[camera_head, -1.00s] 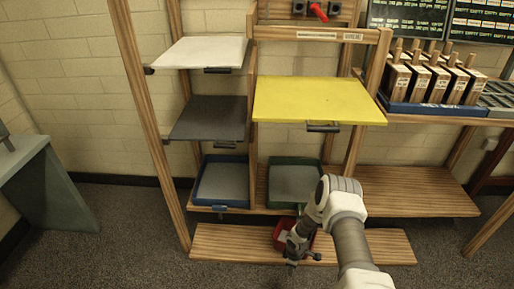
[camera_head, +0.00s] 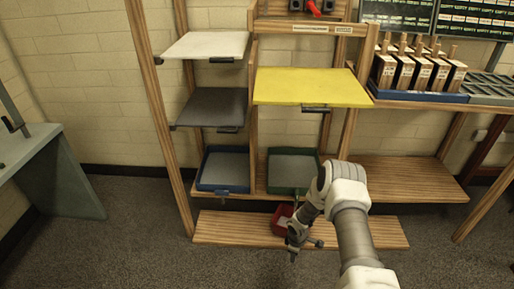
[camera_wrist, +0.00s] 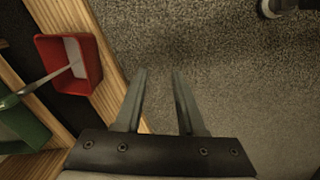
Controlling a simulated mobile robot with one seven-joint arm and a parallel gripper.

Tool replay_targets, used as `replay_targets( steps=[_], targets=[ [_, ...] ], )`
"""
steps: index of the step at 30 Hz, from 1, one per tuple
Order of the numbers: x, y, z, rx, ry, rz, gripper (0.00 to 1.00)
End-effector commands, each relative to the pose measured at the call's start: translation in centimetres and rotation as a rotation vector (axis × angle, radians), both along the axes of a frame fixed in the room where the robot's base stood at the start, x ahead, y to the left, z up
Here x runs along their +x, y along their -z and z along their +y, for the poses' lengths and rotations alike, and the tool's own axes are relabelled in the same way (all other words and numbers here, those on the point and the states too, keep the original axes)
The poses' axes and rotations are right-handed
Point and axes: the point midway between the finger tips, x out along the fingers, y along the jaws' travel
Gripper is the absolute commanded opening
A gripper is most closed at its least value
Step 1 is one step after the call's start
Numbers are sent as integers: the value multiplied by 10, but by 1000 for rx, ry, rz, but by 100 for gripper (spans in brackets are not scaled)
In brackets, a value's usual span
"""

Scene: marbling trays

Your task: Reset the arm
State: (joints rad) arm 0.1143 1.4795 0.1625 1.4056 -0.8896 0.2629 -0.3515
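My gripper (camera_head: 294,244) hangs low in front of the bottom shelf in the head view. In the wrist view my gripper (camera_wrist: 158,90) has its two fingers apart with nothing between them, over the carpet floor. A small red container (camera_wrist: 70,62) sits beside it on the wooden bottom shelf, with something pale and thin in it. In the head view the red container (camera_head: 280,219) is partly hidden by my arm, and my gripper is apart from it.
A wooden rack holds white (camera_head: 207,45), grey (camera_head: 212,107) and yellow boards (camera_head: 311,87), plus blue (camera_head: 224,170) and green trays (camera_head: 292,171). Brown wooden-handled blocks (camera_head: 420,70) stand at the right. A grey-green table (camera_head: 45,165) is at the left. The carpet in front is open.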

Motion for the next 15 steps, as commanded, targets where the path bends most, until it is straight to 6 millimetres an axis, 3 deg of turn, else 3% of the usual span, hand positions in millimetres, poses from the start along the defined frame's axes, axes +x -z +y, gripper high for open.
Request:
replay_targets(
  steps=[7, 15],
  targets=[
    [38, -104, -14, -44, 106, -62, 38],
    [53, -227, -26, -74, 246, -135, 38]
  ],
)
